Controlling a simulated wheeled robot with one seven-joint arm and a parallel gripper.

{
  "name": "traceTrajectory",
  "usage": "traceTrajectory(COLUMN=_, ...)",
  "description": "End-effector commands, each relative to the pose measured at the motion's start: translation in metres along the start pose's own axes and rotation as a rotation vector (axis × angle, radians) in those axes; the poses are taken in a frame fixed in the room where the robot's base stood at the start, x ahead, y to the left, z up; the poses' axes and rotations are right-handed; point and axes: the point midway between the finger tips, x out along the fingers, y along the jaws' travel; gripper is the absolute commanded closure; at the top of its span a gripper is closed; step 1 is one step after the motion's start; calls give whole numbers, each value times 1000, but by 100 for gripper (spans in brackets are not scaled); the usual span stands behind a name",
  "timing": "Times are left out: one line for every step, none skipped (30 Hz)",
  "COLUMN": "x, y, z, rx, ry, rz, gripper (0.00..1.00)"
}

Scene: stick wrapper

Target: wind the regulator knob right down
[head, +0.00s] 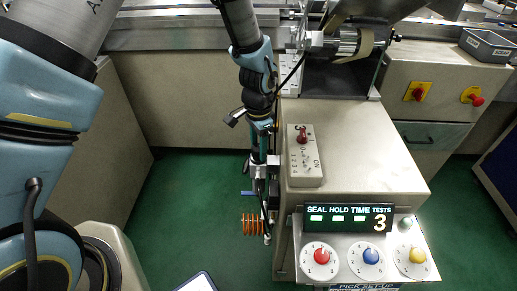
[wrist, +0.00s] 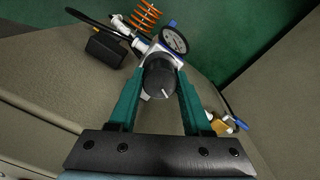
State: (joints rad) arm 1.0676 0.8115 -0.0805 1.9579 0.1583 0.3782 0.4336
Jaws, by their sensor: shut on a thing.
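The regulator knob (wrist: 160,78) is black and round with a white mark on its top. In the wrist view it sits between the two green fingers of my gripper (wrist: 159,84), which are shut on its sides. The pale regulator body and a round dial gauge (wrist: 174,40) show just beyond the knob. In the head view my gripper (head: 260,158) points down beside the left side of the machine cabinet (head: 350,135), and the knob is too small and hidden to make out there.
An orange coiled hose (head: 253,224) hangs below the regulator. A brass fitting with a blue handle (wrist: 222,124) is close by on the right in the wrist view. A panel with three dials (head: 370,257) is on the cabinet front. Green floor lies left of the cabinet.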

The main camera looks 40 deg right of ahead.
Motion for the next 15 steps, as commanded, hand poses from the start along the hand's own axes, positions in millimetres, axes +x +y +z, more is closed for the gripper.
traceTrajectory(x=0, y=0, z=-1, rx=-44, ry=1, rz=-1, gripper=100)
traceTrajectory(x=0, y=0, z=-1, rx=-72, ry=1, rz=-2, gripper=100)
traceTrajectory(x=0, y=0, z=0, rx=-111, ry=1, rz=-2, gripper=100)
traceTrajectory(x=0, y=0, z=0, rx=-140, ry=1, rz=-1, gripper=100)
traceTrajectory(x=0, y=0, z=0, rx=-167, ry=1, rz=-1, gripper=100)
traceTrajectory(x=0, y=0, z=-1, rx=-205, ry=1, rz=-1, gripper=100)
traceTrajectory(x=0, y=0, z=-1, rx=-235, ry=1, rz=-1, gripper=100)
traceTrajectory(x=0, y=0, z=0, rx=-263, ry=1, rz=-1, gripper=100)
traceTrajectory(x=0, y=0, z=0, rx=-300, ry=1, rz=-2, gripper=100)
traceTrajectory(x=0, y=0, z=0, rx=-329, ry=1, rz=-1, gripper=100)
traceTrajectory(x=0, y=0, z=0, rx=-358, ry=1, rz=-1, gripper=100)
traceTrajectory(x=0, y=0, z=0, rx=-395, ry=1, rz=-1, gripper=100)
traceTrajectory(x=0, y=0, z=0, rx=-424, ry=1, rz=-1, gripper=100)
traceTrajectory(x=0, y=0, z=0, rx=-453, ry=1, rz=-1, gripper=100)
traceTrajectory(x=0, y=0, z=0, rx=-491, ry=1, rz=-1, gripper=100)
